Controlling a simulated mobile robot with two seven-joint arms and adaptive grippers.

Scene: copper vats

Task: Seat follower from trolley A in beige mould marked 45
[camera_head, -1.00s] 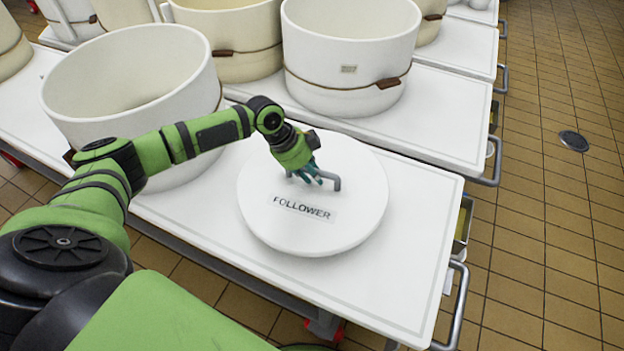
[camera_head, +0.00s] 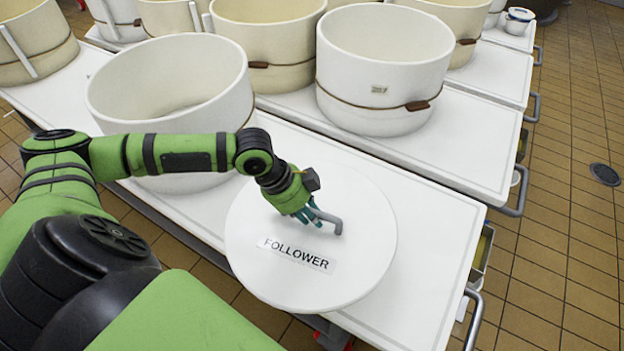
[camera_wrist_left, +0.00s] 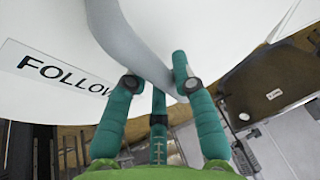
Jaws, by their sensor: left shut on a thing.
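The follower (camera_head: 350,265) is a round white disc with a grey bar handle (camera_head: 334,222) and a label reading FOLLOWER. My left gripper (camera_head: 313,214) is shut on the handle. In the left wrist view, its teal fingers (camera_wrist_left: 157,78) lie on both sides of the grey handle (camera_wrist_left: 130,40). The follower appears raised over the front trolley (camera_head: 445,240), its near edge reaching past the trolley's front edge. Beige moulds (camera_head: 268,42) stand on the trolleys behind; I cannot read a 45 on any. My right gripper is not in view.
A white mould (camera_head: 168,95) stands on the front trolley, left of the follower and behind my left arm. Another white mould (camera_head: 383,75), with a small plate seeming to read 207, stands on the trolley behind. The tiled floor (camera_head: 565,260) at right is clear around a drain.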

